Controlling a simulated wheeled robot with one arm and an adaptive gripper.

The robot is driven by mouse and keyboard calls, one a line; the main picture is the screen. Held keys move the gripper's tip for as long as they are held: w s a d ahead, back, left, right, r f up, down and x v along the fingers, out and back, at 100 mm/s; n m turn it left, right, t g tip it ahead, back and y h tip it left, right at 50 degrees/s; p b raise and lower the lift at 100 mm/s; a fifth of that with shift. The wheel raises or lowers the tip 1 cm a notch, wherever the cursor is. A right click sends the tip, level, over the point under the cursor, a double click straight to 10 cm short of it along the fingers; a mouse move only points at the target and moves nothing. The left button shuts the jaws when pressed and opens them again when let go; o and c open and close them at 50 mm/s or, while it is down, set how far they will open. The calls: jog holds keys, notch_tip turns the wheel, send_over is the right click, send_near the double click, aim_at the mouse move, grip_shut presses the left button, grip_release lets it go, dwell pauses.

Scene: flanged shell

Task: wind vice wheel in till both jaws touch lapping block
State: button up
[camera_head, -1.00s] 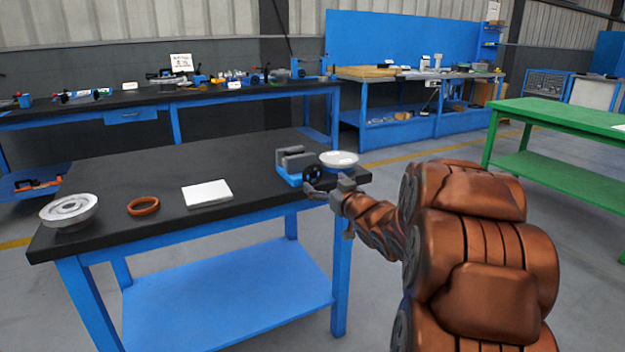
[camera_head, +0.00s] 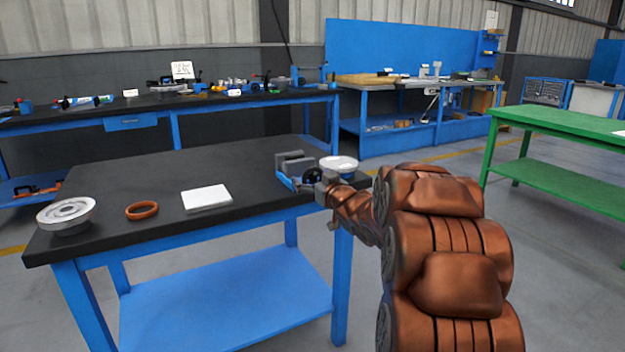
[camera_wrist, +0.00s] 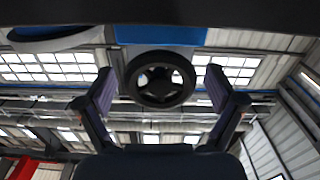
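The small vice (camera_head: 293,160), with a blue base and grey jaws, sits at the bench's right end. Its dark handwheel (camera_head: 312,176) faces my gripper and shows in the wrist view as a black spoked wheel (camera_wrist: 160,64). My gripper (camera_wrist: 160,88) is open, with one finger on each side of the wheel and a visible gap on both sides. In the head view my gripper (camera_head: 303,183) partly covers the vice's near side. I cannot make out the lapping block between the jaws, nor the jaw gap.
A white-topped round part (camera_head: 338,164) stands close to the right of the vice. A white pad (camera_head: 206,198), an orange ring (camera_head: 142,211) and a flanged metal part (camera_head: 67,214) lie to the left on the black bench top (camera_head: 170,175). The bench middle is clear.

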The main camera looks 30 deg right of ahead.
jog(key=c, duration=1.1)
jog(key=shift+n, duration=0.7)
jog(key=o, duration=1.2)
jog(key=shift+c, duration=0.2)
jog(key=s+a, duration=0.1)
jog(key=s, duration=1.1)
